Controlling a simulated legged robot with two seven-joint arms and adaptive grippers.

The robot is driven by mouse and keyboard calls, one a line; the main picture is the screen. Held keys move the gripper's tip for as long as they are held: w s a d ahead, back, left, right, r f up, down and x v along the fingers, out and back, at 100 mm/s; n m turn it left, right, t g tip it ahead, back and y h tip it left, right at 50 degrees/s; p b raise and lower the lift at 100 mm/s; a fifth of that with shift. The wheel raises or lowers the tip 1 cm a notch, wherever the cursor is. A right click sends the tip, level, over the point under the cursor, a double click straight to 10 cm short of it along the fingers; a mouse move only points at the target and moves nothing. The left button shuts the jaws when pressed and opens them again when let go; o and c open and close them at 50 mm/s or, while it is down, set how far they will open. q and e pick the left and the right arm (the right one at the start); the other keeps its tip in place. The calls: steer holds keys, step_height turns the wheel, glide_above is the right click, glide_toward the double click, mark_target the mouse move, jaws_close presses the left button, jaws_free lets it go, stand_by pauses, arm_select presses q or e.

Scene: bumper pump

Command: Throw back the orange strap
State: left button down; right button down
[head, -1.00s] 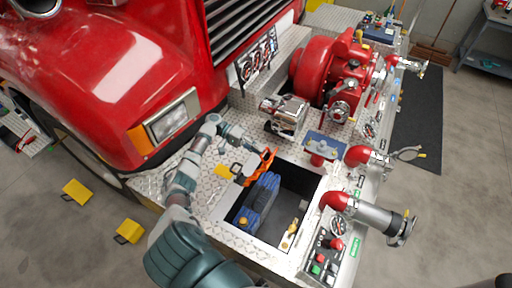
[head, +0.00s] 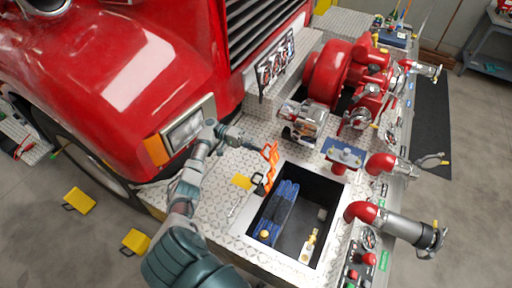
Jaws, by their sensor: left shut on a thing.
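The orange strap (head: 270,167) stands up at the left edge of an open compartment (head: 327,190) in the silver tread-plate deck. A folded blue hose (head: 280,212) lies inside the compartment, below and right of the strap. My left gripper (head: 262,148) reaches in from the left over the deck and is shut on the upper end of the strap. The fingertips are small and partly merge with the strap. My right gripper is not in view.
A yellow piece (head: 241,181) lies on the deck left of the strap. A brass nozzle (head: 309,246) is in the compartment. The red pump (head: 327,72), red-and-silver pipe outlets (head: 398,226) and a control panel (head: 360,262) stand around it. The red truck front (head: 130,70) rises at left.

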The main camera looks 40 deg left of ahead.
arm_select(q)
steer(key=shift+d+f, duration=0.45)
steer(key=shift+d, duration=0.25)
steer(key=c, duration=1.2)
jaws_free()
steer(key=shift+w+d, duration=0.2)
steer(key=shift+d, duration=0.2)
steer(key=v, duration=0.7)
steer(key=shift+a+r, duration=0.15)
steer(key=shift+r, duration=0.05)
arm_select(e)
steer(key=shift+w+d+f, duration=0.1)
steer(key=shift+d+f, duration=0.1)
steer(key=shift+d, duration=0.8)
arm_select(q)
steer(key=shift+a, duration=0.1)
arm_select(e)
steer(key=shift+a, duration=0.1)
